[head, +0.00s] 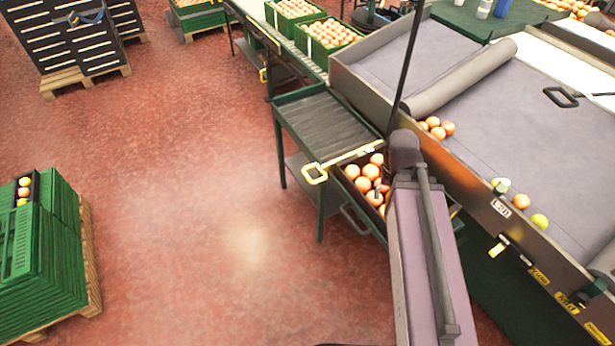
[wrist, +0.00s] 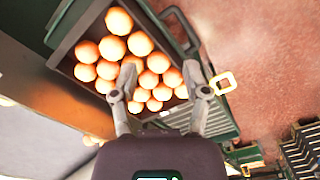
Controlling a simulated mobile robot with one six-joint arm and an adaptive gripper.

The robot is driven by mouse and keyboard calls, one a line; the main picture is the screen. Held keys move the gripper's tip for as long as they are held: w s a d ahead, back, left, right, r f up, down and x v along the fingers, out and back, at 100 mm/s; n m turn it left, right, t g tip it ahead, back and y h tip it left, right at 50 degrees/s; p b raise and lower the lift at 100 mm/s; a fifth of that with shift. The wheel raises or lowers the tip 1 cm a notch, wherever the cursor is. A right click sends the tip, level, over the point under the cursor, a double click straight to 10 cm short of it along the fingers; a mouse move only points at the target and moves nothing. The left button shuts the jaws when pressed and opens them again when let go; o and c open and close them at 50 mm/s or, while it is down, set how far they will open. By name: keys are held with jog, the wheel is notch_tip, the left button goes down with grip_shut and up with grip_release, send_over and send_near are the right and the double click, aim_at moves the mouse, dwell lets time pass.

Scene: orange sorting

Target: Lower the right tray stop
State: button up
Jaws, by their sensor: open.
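A yellow tray stop bar with a loop handle (head: 315,173) lies across the near end of the green roller stand, beside a crate of oranges (head: 349,193). Its loop also shows in the wrist view (wrist: 223,83), right of my gripper. My gripper (wrist: 160,78) is open, its fingers pointing at the oranges in the crate (wrist: 66,70). I see nothing held between the fingers. In the head view my arm hides most of the gripper and part of the crate. The loop is apart from the fingers. I cannot tell whether the bar is raised or lowered.
The roller stand (head: 322,122) runs behind the bar. A sorting table (head: 500,140) with a few loose oranges stands right, its metal side wall close to my arm. Another yellow handle (head: 263,75) shows farther back. Green stacked crates (head: 45,250) stand left; the red floor between is clear.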

jog(key=shift+w+a+f, duration=0.1)
jog(key=n+t+h+b, duration=0.8)
jog(key=h+b, duration=0.5)
jog(key=b, duration=2.5)
send_near(308, 176)
jog(key=s+a, duration=0.1)
jog(key=s+a+m, duration=0.1)
jog(key=shift+s+a+f+t, duration=0.15)
jog(key=shift+a+f+t, duration=0.1)
jog(key=shift+a+t, duration=0.15)
jog(key=shift+d, duration=0.1)
jog(key=b+x, duration=0.2)
jog(key=x, duration=1.1)
jog(key=shift+w+d+f, duration=0.1)
jog(key=shift+w+d, duration=0.1)
jog(key=shift+w, duration=0.05)
